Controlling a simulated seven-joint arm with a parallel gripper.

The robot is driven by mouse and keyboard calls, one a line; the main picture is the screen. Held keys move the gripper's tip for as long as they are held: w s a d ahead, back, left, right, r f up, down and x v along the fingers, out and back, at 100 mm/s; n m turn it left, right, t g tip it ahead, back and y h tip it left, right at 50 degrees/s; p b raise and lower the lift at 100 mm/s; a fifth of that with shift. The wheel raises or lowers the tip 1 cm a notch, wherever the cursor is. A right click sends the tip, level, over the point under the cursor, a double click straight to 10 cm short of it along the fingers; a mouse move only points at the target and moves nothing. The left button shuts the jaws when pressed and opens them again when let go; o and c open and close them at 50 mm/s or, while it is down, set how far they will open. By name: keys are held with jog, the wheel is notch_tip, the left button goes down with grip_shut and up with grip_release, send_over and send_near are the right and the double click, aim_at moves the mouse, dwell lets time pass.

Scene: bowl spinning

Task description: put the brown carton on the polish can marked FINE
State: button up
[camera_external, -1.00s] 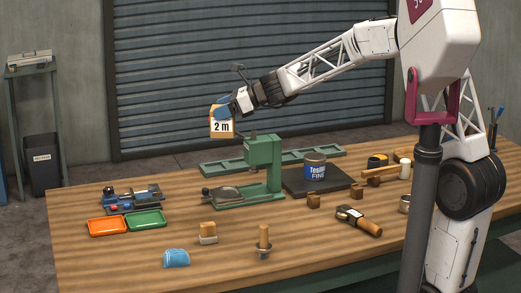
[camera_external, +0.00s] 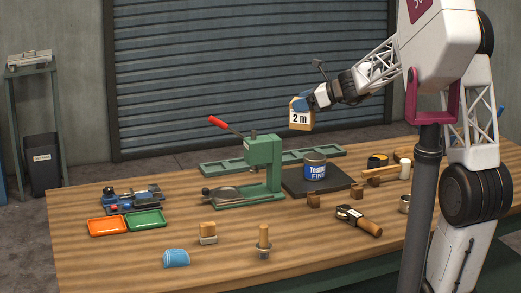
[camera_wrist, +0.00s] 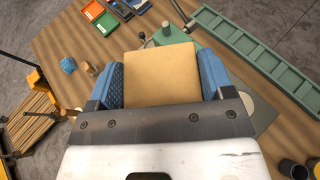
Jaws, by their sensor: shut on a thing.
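The brown carton (camera_external: 301,119), with a white label reading "2 m", is held in the air by my gripper (camera_external: 304,104). In the wrist view the carton (camera_wrist: 160,76) sits between the two blue finger pads of my gripper (camera_wrist: 161,80), which touch its sides. The polish can (camera_external: 315,170), blue with a grey lid and the word FINE, stands upright on a dark mat (camera_external: 300,186). The carton is above and slightly left of the can in the external view, well clear of it. The can is not clearly visible in the wrist view.
A green press (camera_external: 262,165) with a red-tipped lever (camera_external: 218,123) stands left of the can. A long green tray (camera_external: 225,168) lies behind.

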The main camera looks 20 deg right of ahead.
jog(key=s+d+m+t+h, duration=0.1)
jog(key=s+d, duration=0.2)
jog(key=d, duration=0.8)
notch_tip(320, 180, down, 11)
jog(key=shift+s+a+f, duration=0.15)
jog(key=shift+a, duration=0.25)
jog(key=w+f, duration=0.1)
jog(key=w, duration=1.5)
jog(key=shift+d+f, duration=0.25)
jog(key=shift+d, duration=0.2)
jog(key=shift+f, duration=1.75)
jog(key=shift+f, duration=0.1)
